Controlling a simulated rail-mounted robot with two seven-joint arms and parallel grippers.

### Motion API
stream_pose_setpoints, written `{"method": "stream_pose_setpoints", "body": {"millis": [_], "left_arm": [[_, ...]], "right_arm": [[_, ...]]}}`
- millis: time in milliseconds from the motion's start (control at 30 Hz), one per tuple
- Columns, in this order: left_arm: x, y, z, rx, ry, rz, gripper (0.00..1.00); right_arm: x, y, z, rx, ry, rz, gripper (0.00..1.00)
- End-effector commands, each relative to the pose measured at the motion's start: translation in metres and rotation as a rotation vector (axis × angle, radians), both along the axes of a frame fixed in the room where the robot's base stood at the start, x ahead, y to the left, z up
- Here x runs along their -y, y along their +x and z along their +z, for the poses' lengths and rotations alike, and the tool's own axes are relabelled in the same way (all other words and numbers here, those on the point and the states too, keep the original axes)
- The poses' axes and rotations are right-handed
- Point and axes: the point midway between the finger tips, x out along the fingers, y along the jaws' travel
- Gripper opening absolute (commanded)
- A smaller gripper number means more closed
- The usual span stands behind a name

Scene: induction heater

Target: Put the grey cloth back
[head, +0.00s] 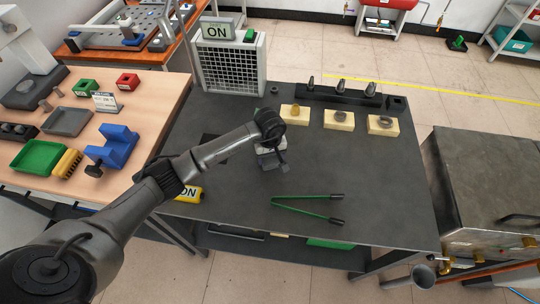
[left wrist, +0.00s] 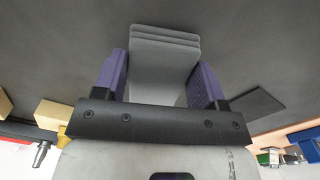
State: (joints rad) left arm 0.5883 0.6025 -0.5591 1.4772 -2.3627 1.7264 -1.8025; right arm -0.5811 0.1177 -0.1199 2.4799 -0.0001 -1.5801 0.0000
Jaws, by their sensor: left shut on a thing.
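The grey cloth (left wrist: 165,62) is a folded stack of layers. In the left wrist view it sits between the two purple finger pads of my left gripper (left wrist: 162,78), which is shut on it. In the head view my left gripper (head: 271,148) points down over the middle of the dark table (head: 370,200), and the cloth (head: 275,163) shows just below it. I cannot tell whether the cloth touches the tabletop. A flat dark square (head: 213,146) lies on the table left of the gripper, partly hidden by my arm; it also shows in the left wrist view (left wrist: 257,104). My right gripper is not in view.
Green-handled tongs (head: 308,209) lie in front of the cloth. Yellow blocks (head: 338,119) with metal parts and a dark rack (head: 340,97) stand at the back. A grilled heater unit (head: 230,65) stands back left.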

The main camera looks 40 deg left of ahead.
Motion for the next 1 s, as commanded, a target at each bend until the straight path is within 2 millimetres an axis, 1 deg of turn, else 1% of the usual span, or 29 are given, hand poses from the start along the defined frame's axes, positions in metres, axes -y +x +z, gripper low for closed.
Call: {"method": "stream_pose_setpoints", "body": {"millis": [67, 100, 333, 567, 700, 867, 1000], "left_arm": [[0.0, 0.0, -0.004, 0.001, 0.001, 0.0, 0.43], [0.0, 0.0, -0.002, 0.001, 0.001, 0.0, 0.69], [0.0, 0.0, -0.002, 0.0, 0.0, 0.0, 0.9], [0.0, 0.0, -0.001, 0.0, 0.0, 0.0, 0.9], [0.0, 0.0, 0.007, 0.001, 0.0, 0.0, 0.9], [-0.001, 0.001, 0.033, 0.004, 0.002, -0.001, 0.9], [-0.001, 0.001, 0.061, 0.005, 0.003, -0.001, 0.9]], "right_arm": [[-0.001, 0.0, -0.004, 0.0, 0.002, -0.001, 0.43], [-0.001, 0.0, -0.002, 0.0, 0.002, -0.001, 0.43], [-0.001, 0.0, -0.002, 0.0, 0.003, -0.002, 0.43], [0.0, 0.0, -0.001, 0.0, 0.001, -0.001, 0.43], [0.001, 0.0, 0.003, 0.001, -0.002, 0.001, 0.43], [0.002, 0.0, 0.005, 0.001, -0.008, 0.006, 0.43], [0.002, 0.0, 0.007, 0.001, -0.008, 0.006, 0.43]]}}
